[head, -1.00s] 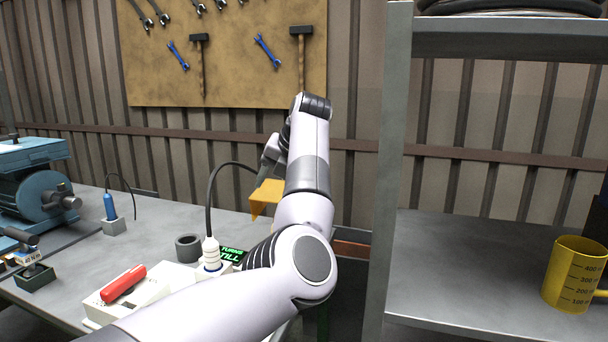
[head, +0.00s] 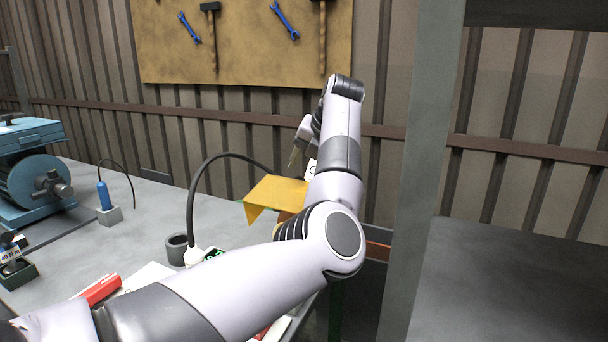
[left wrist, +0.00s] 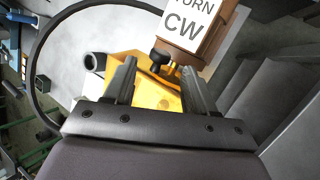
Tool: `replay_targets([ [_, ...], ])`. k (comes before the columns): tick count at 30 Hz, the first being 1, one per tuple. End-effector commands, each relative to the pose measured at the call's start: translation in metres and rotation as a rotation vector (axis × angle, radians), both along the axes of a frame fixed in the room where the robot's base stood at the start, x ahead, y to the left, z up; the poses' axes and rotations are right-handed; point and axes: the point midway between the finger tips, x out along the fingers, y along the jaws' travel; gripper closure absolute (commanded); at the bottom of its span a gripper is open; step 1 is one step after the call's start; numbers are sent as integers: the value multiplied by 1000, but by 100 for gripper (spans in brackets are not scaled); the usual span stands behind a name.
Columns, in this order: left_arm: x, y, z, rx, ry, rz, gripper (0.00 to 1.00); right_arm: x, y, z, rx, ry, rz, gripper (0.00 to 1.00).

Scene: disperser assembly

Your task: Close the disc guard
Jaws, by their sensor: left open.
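The disc guard appears to be the yellow folded plate (head: 272,192) beyond the bench's front items, partly hidden by my left arm. In the left wrist view, yellow surface (left wrist: 150,97) lies behind and between the fingers of my left gripper (left wrist: 158,72). A black knob (left wrist: 160,57) on a brass stem stands between or just beyond the fingertips; contact cannot be told. The gripper is open and empty. My right gripper is not in view.
A brown block with a "TURN CW" label (left wrist: 187,20) stands beside the knob. A black cable (head: 193,190) arches left of the plate. A grey ring (head: 177,248), a red-handled item (head: 98,290) and a blue machine (head: 35,178) are on the bench. A shelf post (head: 420,170) stands right.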

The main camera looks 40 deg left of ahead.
Motion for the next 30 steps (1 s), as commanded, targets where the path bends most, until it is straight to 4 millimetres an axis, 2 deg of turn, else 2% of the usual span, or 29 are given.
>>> replay_targets([
  [3, 1, 11, -16, 0, 3, 3, 44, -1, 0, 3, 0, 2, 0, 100],
  [9, 4, 22, -34, 0, 1, 2, 44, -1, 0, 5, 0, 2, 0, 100],
  [19, 5, 24, -38, 0, 0, 0, 44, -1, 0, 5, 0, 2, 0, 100],
  [24, 5, 24, -38, 0, 0, 0, 100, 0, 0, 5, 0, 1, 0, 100],
  [30, 5, 24, -38, 0, -2, 0, 100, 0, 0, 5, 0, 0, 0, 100],
])
